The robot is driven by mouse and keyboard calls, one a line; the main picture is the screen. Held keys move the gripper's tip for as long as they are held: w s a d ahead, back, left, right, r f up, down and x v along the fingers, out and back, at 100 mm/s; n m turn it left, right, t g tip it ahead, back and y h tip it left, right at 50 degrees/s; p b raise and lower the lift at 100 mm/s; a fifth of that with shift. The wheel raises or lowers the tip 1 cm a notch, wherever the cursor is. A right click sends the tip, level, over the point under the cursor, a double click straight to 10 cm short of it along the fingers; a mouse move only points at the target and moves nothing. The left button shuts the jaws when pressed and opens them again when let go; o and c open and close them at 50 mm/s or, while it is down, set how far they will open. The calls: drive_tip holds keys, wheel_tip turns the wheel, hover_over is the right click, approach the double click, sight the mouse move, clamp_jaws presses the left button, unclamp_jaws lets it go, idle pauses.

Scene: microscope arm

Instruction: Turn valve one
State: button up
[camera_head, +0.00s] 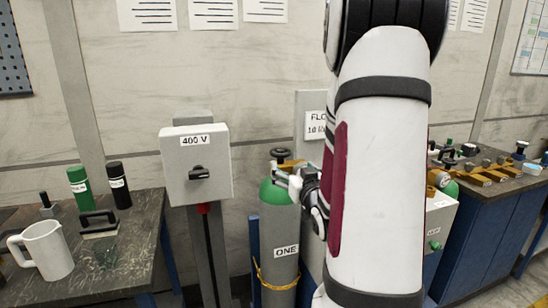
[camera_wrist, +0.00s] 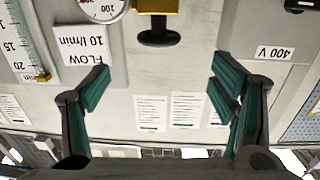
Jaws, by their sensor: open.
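A grey cylinder with a green top labelled ONE (camera_head: 280,235) stands upright in the middle of the head view. Its valve has a dark round knob (camera_head: 281,154) on top. In the wrist view, which is upside down, the black valve knob (camera_wrist: 158,38) and its brass body (camera_wrist: 158,8) show at the top centre. My gripper (camera_head: 287,180) is by the cylinder's top, partly hidden by my arm. In the wrist view my gripper (camera_wrist: 160,68) is open and empty, one finger on either side of the knob's line. I see no finger touching the knob.
A 400 V switch box (camera_head: 196,165) on a post stands left of the cylinder. A FLOW 10 l/min sign (camera_wrist: 85,43) and a gauge (camera_wrist: 100,8) are near the valve. A left bench holds a white jug (camera_head: 46,250); a right bench (camera_head: 485,225) holds several small parts.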

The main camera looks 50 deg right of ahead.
sight(283, 155)
drive_tip(key=x, duration=1.2)
drive_tip(key=shift+w+d, duration=0.1)
drive_tip(key=shift+d, duration=0.05)
drive_tip(key=shift+c, duration=0.6)
drive_tip(key=c, duration=1.1)
